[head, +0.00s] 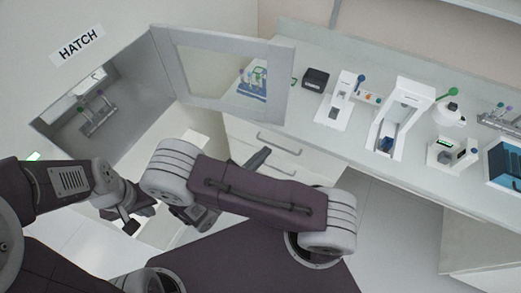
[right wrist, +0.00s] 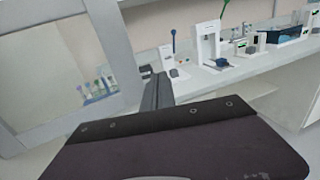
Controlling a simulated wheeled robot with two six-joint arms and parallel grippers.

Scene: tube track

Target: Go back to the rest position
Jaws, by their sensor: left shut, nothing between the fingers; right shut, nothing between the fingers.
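My left gripper (head: 131,226) is at the lower left in the head view, in front of the hatch wall, shut and empty. My right gripper (head: 261,154) shows as dark fingers behind my right arm, in front of the drawers below the counter. It is shut and empty; in the right wrist view its closed fingers (right wrist: 156,88) point toward the counter. Neither gripper appears to touch anything. Part of the right gripper's body is hidden by my arm.
The hatch (head: 66,119) is open, with a tube rack (head: 100,118) inside. Its windowed door (head: 183,84) swings out near my right arm. The counter (head: 300,107) carries a blue rack (head: 252,88), a black box (head: 316,79) and several white devices. Floor (head: 385,235) is free at right.

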